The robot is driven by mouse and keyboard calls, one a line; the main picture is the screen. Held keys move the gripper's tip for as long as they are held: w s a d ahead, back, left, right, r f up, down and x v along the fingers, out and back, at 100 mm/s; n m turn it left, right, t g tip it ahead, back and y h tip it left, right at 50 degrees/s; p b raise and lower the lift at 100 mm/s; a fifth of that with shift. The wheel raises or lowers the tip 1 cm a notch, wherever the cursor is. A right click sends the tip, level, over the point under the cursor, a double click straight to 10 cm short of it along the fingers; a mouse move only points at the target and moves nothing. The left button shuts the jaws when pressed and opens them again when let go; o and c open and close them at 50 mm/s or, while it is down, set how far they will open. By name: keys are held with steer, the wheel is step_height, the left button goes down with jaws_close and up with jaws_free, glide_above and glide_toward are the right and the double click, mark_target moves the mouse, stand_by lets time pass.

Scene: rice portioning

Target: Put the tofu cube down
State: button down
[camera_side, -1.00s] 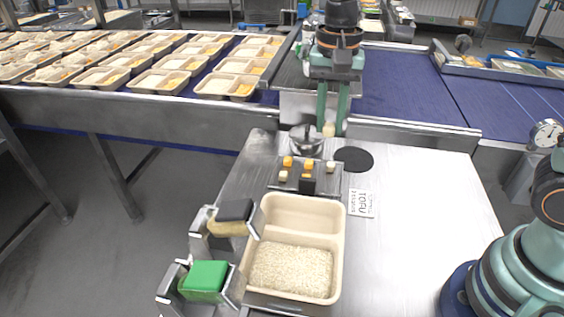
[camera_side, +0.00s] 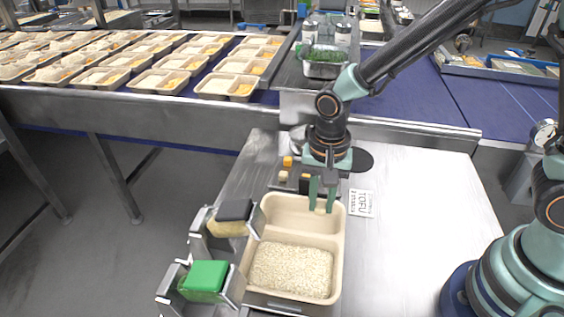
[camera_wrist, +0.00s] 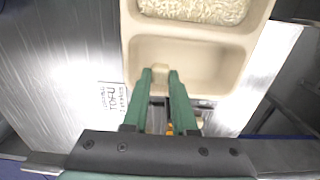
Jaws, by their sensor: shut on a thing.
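My gripper (camera_side: 321,205) points down with its green fingers shut on a pale tofu cube (camera_side: 320,210). The cube shows between the fingertips in the wrist view (camera_wrist: 160,76). The beige tray (camera_side: 341,250) has two compartments. The front one holds white rice (camera_side: 290,268); the back one looks empty. The cube is at the back right part of the empty compartment in the side view. I cannot tell whether it touches the tray floor.
A dark plate with small orange and pale cubes (camera_side: 287,161) stands behind the tray, partly hidden by my arm. A TOFU label (camera_side: 361,203) lies to the right. Black-topped (camera_side: 235,210) and green-topped (camera_side: 204,278) things in metal holders stand left. The table at right is clear.

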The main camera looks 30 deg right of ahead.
mark_target(318, 227)
steer(key=shift+f, duration=2.35)
steer(key=shift+f, duration=0.1)
steer(key=c, duration=0.7)
jaws_free()
step_height(318, 227, up, 12)
steer(key=s+d+r+n+t, duration=0.1)
steer(key=d+r+n+t, duration=0.1)
steer(key=d+r+n, duration=0.1)
steer(key=s+d+r+n+t, duration=0.1)
steer(key=d+r+n, duration=0.2)
steer(key=d, duration=0.3)
steer(key=s+d+r+n+t, duration=0.1)
steer(key=d+r+n+t, duration=0.1)
steer(key=d+r+n, duration=0.1)
steer(key=shift+s+d+r+t, duration=0.2)
steer(key=shift+d+r, duration=0.2)
steer(key=shift+d, duration=0.15)
steer(key=shift+s+d+r+t, duration=0.1)
steer(key=shift+s+d+r, duration=0.1)
steer(key=shift+d+r, duration=0.3)
steer(key=shift+f, duration=0.1)
